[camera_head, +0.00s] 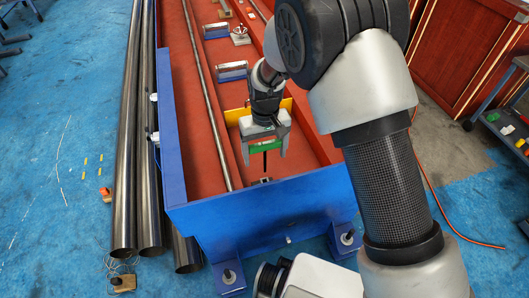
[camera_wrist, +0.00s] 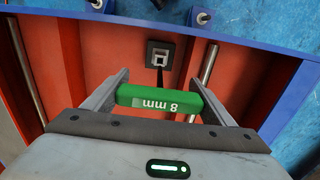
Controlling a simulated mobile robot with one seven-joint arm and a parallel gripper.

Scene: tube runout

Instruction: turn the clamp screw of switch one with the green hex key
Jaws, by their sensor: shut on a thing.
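My gripper (camera_head: 266,150) points down inside the blue-walled trough, near its front end. It is shut on the green handle of the hex key (camera_wrist: 158,99), which is marked 8 mm and lies crosswise between the fingers. The key's dark shaft (camera_head: 265,163) runs down from the handle. Below it is a small dark square block with a metal piece on it (camera_wrist: 160,54), likely the switch and its clamp; it also shows in the head view (camera_head: 262,181). The shaft's tip meets this block in the picture. I cannot tell whether the tip sits in the screw.
The blue end wall (camera_head: 262,200) stands close in front of my gripper. A long rod (camera_head: 208,90) lies along the red trough floor on the left. A yellow plate (camera_head: 238,116) is just behind the gripper. Silver cylinders (camera_head: 232,71) lie farther back.

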